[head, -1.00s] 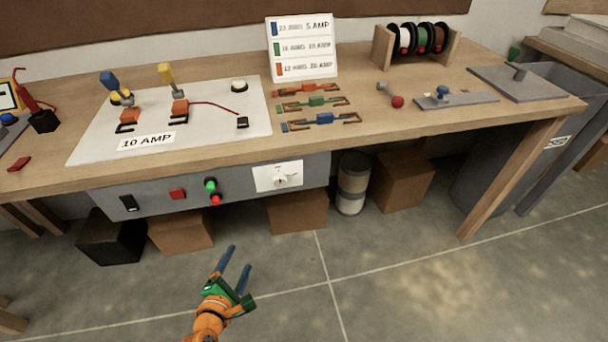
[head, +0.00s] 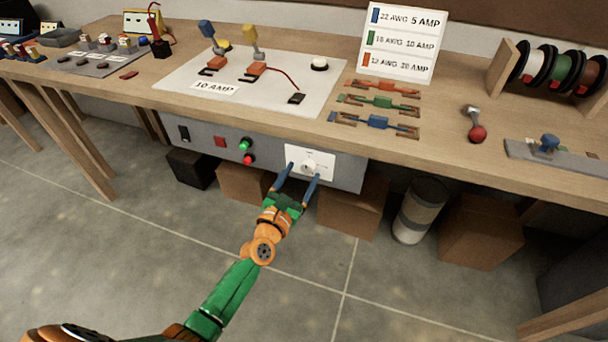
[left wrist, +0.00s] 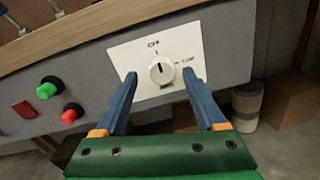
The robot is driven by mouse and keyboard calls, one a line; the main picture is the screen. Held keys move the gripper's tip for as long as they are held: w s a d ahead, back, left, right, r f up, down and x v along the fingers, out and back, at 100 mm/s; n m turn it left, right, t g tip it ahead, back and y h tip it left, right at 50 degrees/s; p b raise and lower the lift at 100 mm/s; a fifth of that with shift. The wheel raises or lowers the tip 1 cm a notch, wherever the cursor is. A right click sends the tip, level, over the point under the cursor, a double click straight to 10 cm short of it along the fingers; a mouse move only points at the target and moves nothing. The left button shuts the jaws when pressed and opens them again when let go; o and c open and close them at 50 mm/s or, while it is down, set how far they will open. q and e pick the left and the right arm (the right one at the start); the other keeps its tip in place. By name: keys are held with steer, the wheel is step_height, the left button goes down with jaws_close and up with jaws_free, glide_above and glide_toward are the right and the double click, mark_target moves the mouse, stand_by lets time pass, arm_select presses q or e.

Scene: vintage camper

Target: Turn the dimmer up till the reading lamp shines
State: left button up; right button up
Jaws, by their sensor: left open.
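The dimmer is a white round knob (head: 309,168) on a white plate (head: 328,171) on the grey panel under the bench top. In the left wrist view the knob (left wrist: 161,71) has a dark mark pointing roughly up; the small lettering around it is hard to read. My left gripper (head: 298,177) is open and empty. Its blue fingers stand to the left and right of the knob, seemingly just short of the plate; contact cannot be told. A white dome (head: 320,64) on the board looks unlit; I cannot tell whether it is the reading lamp. My right gripper is out of view.
Left of the plate are a green button (head: 245,144), a red button (head: 249,159), a red square switch (head: 220,141) and a black switch (head: 184,133). The bench edge overhangs the panel. Boxes and a canister (head: 417,210) stand below. Floor in front is clear.

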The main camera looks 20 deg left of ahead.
arm_select(q)
steer(key=shift+w+d, duration=0.2)
steer(key=shift+w, duration=0.35)
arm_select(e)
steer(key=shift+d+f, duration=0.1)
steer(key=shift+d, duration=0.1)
arm_select(q)
jaws_close()
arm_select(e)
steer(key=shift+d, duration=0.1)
